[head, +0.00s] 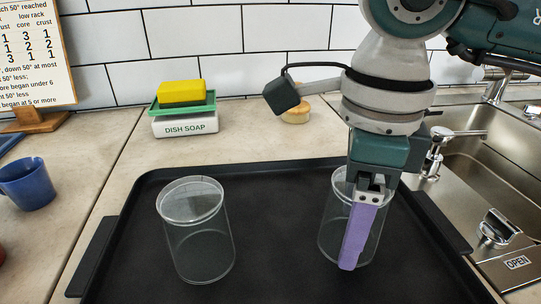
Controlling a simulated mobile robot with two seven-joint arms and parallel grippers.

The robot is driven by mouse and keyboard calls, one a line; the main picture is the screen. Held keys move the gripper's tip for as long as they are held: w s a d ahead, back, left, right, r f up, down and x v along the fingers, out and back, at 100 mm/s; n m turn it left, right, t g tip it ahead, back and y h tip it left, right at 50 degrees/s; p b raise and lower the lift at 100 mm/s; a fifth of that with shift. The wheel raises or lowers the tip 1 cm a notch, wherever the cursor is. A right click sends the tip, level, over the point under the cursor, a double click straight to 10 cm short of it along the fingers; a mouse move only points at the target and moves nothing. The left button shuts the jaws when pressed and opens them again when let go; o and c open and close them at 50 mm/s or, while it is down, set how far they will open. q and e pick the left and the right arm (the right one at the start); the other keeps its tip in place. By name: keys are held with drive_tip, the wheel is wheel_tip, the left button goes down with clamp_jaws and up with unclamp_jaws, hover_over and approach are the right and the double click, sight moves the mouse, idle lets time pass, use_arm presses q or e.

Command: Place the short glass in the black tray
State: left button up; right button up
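Two clear glasses stand upright on the black tray (270,180). One glass (197,240) is at the left of the tray, with nothing touching it. The other glass (331,225) is at the right, partly hidden by my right gripper (352,262). I cannot tell for sure which glass is the short one. My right gripper points down at the right glass, with one purple finger showing across it. The other finger is not clearly visible, so I cannot tell whether it grips the glass. My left gripper is out of view.
A dish soap holder (185,124) with a green tray and yellow sponge (181,93) stands behind the tray. A blue mug (27,184) is at the left. A sink (490,160) with taps is at the right. The tray between the glasses is clear.

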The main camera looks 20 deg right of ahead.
drive_tip(key=shift+o, duration=1.4)
drive_tip(key=shift+r, duration=0.1)
wheel_tip(320, 180, up, 12)
drive_tip(key=shift+r+p, duration=0.1)
drive_tip(key=shift+p, duration=0.6)
